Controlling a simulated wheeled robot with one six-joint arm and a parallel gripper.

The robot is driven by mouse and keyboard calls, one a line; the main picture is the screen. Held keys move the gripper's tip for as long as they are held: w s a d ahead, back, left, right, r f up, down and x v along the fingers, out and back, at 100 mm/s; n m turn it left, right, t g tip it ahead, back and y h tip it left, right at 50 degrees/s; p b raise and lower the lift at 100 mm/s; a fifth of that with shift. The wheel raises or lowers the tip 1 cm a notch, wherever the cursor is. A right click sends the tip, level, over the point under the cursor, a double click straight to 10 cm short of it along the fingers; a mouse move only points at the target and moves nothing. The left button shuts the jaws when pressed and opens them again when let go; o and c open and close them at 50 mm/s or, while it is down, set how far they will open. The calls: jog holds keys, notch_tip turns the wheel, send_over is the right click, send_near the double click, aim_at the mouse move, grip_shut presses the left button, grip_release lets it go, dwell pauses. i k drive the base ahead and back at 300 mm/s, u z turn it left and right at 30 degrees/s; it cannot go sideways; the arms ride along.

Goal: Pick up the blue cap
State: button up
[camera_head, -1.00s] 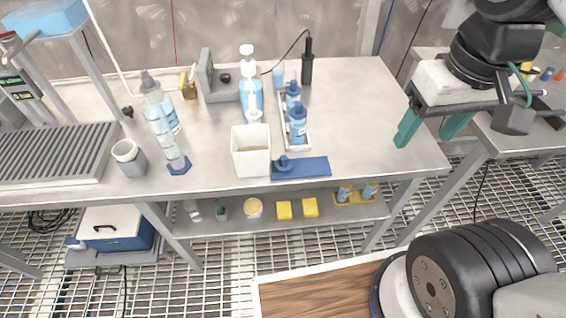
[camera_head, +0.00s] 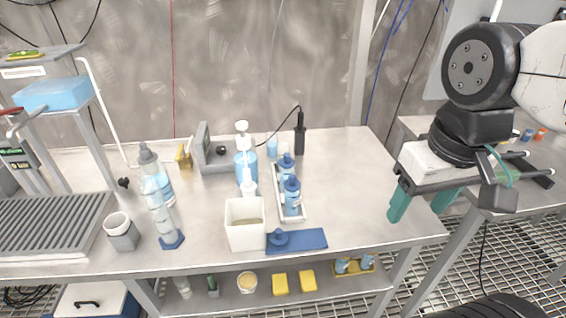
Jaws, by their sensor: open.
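A small round blue cap (camera_head: 279,238) sits on the left end of a flat blue mat (camera_head: 310,239) near the front edge of the steel table. It stands just right of a white square container (camera_head: 245,234). Other blue tops are on the bottles (camera_head: 291,196) in the white tray behind. My gripper (camera_head: 416,212) is at the table's right end, well to the right of the cap. Its two teal fingers are spread apart, with nothing between them.
A pump bottle (camera_head: 246,168), a clear blue-based bottle (camera_head: 159,207) and a grey cup (camera_head: 121,232) stand on the table (camera_head: 346,187). A ribbed grey block (camera_head: 50,222) is at left. The tabletop between the mat and my gripper is clear.

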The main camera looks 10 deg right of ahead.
aim_at(278, 238)
jog(key=z, duration=1.85)
jog(key=k, duration=1)
jog(key=u, duration=1.15)
jog(key=i, duration=0.5)
